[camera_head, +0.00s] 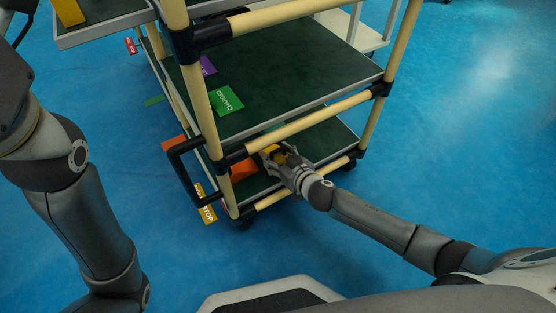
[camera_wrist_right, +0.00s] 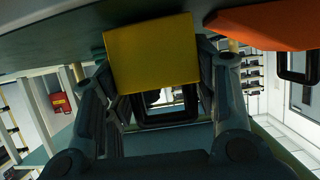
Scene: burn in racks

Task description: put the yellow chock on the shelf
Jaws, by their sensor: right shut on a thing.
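The yellow chock (camera_head: 269,150) is between the fingers of my right gripper (camera_head: 284,160) at the lower level of the rack, in the head view. In the right wrist view the yellow chock (camera_wrist_right: 150,52) shows a flat square face, and my right gripper (camera_wrist_right: 160,105) is shut on it. The lower shelf (camera_head: 333,141) has a dark green surface and is partly hidden by the middle shelf and a beige rail. I cannot tell whether the chock touches the shelf. My left arm comes in from the left; its gripper is not in view.
An orange chock (camera_head: 242,169) sits just left of my right gripper and also shows in the right wrist view (camera_wrist_right: 270,24). The middle shelf (camera_head: 290,75) and beige rail (camera_head: 300,122) are above the gripper. A black handle (camera_head: 180,172) sticks out left. Blue floor is free at right.

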